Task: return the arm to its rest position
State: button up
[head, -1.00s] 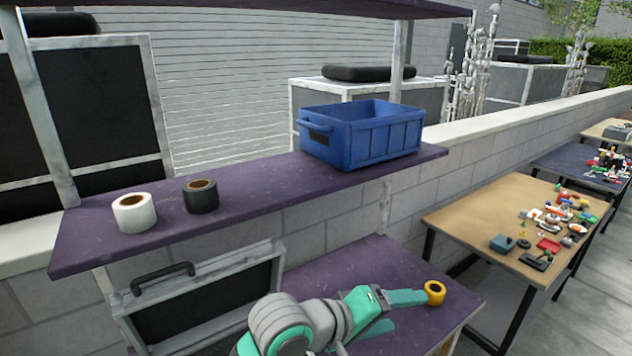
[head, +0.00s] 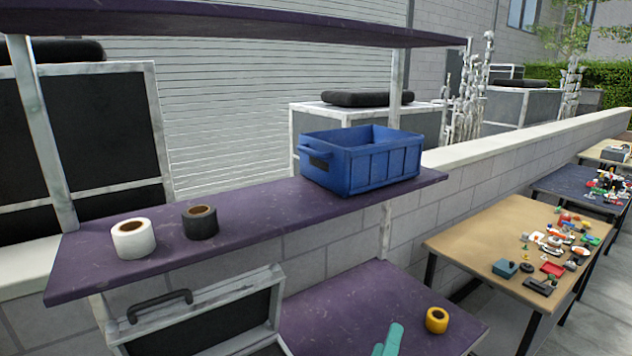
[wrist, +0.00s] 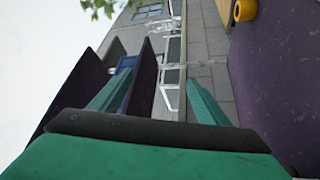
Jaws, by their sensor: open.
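My gripper shows in the head view only as a teal finger part (head: 390,340) at the bottom edge; the rest of the arm is out of frame. In the wrist view its two teal fingers (wrist: 157,97) stand wide apart with nothing between them. A yellow tape roll (head: 437,320) sits on the lower purple shelf (head: 345,305), to the right of the finger and apart from it. The roll also shows at the top right of the wrist view (wrist: 245,10).
A blue crate (head: 375,170), a white tape roll (head: 133,239) and a black tape roll (head: 200,222) stand on the middle purple shelf (head: 265,215). A black case (head: 205,325) is at lower left. A tan table (head: 490,235) with small items stands right.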

jog(key=s+a+f+y, duration=0.3)
jog(key=s+f+y, duration=0.1)
jog(key=s+f, duration=0.4)
jog(key=s+a+f+y, duration=0.4)
jog(key=s+f, duration=0.2)
jog(key=f, duration=0.4)
jog(key=s+a+f+m+g, duration=0.1)
jog(key=s+a+f+m, duration=0.1)
jog(key=s, duration=0.9)
jog(key=s+a+f+m+g+y, duration=0.1)
jog(key=s+a+f+m+g, duration=0.1)
jog(key=s+m, duration=0.5)
jog(key=s+a+f, duration=0.1)
jog(key=s+a, duration=0.1)
jog(key=s, duration=0.1)
jog(key=shift+s+a, duration=0.15)
jog(key=shift+s, duration=0.2)
